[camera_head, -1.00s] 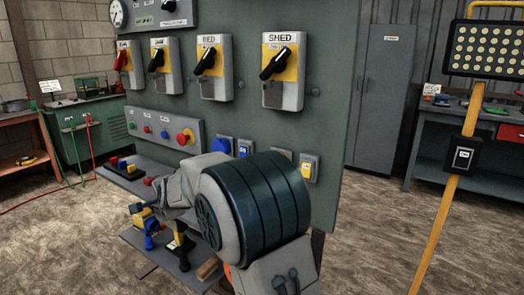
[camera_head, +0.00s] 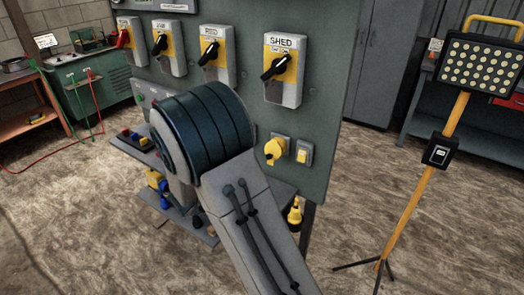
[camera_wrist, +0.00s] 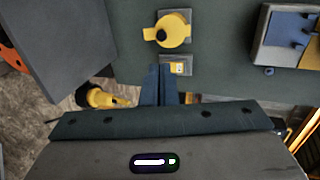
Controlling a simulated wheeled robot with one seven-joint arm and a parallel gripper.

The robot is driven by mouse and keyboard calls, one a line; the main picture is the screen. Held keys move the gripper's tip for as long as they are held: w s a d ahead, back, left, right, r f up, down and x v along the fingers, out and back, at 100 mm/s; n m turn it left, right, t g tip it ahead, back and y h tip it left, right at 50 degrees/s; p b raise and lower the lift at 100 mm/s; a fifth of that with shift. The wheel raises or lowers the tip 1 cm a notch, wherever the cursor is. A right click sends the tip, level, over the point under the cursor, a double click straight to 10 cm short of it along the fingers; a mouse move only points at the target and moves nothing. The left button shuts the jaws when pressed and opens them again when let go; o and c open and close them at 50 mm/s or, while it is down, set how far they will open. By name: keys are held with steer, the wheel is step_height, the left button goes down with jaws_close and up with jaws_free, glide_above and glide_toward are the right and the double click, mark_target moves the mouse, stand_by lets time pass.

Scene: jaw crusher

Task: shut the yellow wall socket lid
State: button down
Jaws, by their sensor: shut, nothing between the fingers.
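The yellow wall socket (camera_head: 274,149) is on the grey panel, low and right of centre in the head view. It also shows in the wrist view (camera_wrist: 175,30) as a round yellow disc with a small dark round spot at its left. I cannot tell clearly how far its lid stands open. A white and yellow switch (camera_head: 304,151) sits beside it, and shows in the wrist view (camera_wrist: 177,68) near my fingertips. My gripper (camera_wrist: 166,76) is shut and empty, just below the socket in the wrist view. In the head view my arm hides it.
A yellow plug (camera_head: 294,212) hangs below the panel, and lies left of my fingers in the wrist view (camera_wrist: 105,98). The SHED isolator (camera_head: 284,68) is above the socket. A lamp stand (camera_head: 432,190) stands right. Floor between is clear.

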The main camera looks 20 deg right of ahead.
mark_target(268, 158)
steer(key=p+x, duration=0.2)
steer(key=x, duration=1.2)
steer(key=shift+s+d+p, duration=0.1)
steer(key=shift+s+p, duration=0.1)
steer(key=shift+p, duration=0.2)
steer(key=shift+f, duration=0.1)
